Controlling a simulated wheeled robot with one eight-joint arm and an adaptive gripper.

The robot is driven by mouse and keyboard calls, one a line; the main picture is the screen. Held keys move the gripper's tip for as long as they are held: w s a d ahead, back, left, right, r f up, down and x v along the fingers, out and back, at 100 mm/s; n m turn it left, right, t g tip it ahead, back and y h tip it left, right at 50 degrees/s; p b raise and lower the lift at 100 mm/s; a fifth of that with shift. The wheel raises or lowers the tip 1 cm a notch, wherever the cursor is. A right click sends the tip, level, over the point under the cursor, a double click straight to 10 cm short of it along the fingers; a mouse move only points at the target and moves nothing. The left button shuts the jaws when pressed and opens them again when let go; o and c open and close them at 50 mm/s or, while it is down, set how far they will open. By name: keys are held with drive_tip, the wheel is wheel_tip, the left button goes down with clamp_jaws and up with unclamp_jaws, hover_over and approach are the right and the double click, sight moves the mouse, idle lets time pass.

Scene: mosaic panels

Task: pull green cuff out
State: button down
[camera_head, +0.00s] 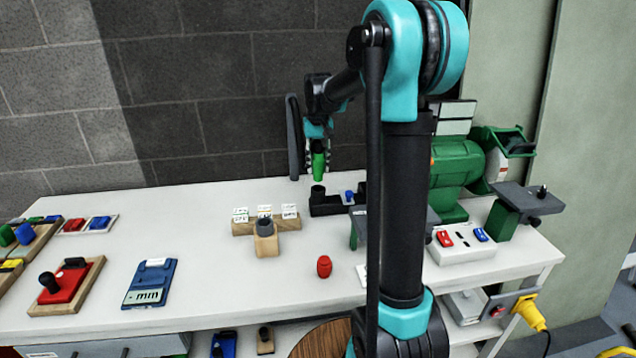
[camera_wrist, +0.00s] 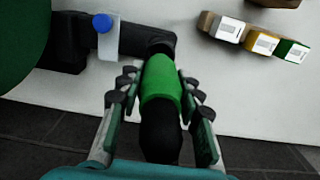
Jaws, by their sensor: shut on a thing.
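The green cuff (camera_head: 319,165) is a short green cylinder held upright between the fingers of my gripper (camera_head: 317,174). In the wrist view the cuff (camera_wrist: 161,90) lies between both finger rows, with a dark rounded part behind it towards my palm. My gripper is shut on the cuff. Just below it stands the black pipe fitting (camera_head: 318,197), with an upright socket and a blue knob (camera_wrist: 102,23). The cuff's lower end looks just above the socket; I cannot tell whether they touch.
A wooden block with a grey socket (camera_head: 265,240) and white labelled tiles (camera_head: 264,212) stand left of the fitting. A red cylinder (camera_head: 324,266) stands in front. A green bench grinder (camera_head: 456,170) and a red-blue switch box (camera_head: 461,243) are at right.

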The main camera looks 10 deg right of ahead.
sight(318, 152)
drive_tip(key=shift+r, duration=0.1)
drive_tip(key=shift+r, duration=2.9)
